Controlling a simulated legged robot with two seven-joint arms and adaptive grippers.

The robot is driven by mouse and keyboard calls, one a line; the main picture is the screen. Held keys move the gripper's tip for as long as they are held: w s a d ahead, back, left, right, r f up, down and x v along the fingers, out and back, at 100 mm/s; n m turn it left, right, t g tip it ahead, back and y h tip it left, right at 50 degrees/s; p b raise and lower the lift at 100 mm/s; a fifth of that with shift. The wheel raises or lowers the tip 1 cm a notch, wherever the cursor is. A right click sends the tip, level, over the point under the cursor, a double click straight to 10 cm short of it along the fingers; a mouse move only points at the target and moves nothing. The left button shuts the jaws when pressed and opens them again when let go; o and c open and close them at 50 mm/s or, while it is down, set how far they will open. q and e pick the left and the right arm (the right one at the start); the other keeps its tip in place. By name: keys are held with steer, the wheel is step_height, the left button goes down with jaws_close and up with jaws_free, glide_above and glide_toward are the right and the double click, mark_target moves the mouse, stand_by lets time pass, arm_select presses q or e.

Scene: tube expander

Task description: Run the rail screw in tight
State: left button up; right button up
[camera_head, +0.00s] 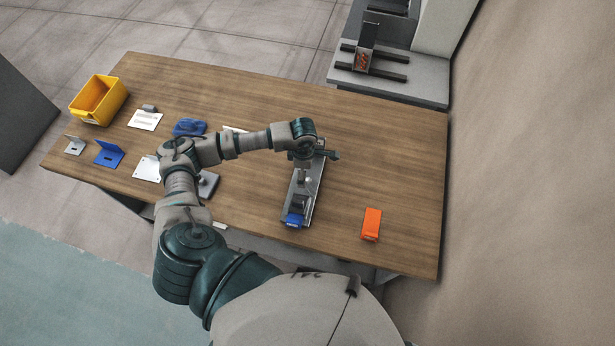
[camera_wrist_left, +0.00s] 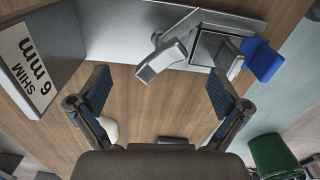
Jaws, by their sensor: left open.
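A long grey metal rail (camera_head: 312,195) lies on the wooden table, with a blue block (camera_head: 293,220) at its near end. In the left wrist view the rail (camera_wrist_left: 115,30) runs across the top, with a silver lever-like handle (camera_wrist_left: 165,58) beside a dark clamp part and the blue block (camera_wrist_left: 262,60) to the right. I cannot make out a separate rail screw. My left gripper (camera_head: 325,154) is over the far part of the rail. In the wrist view its fingers (camera_wrist_left: 158,78) are spread with nothing between them, apart from the handle. My right gripper is out of view.
A grey block labelled 6 mm SHIM (camera_wrist_left: 38,65) stands left of the fingers. An orange block (camera_head: 371,223) lies right of the rail. A yellow bin (camera_head: 98,100), brackets and plates occupy the table's left side. The table's right side is mostly clear.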

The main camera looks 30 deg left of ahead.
arm_select(q)
steer(key=shift+r+p, duration=1.85)
steer(key=shift+r, duration=1.7)
steer(key=shift+f, duration=0.1)
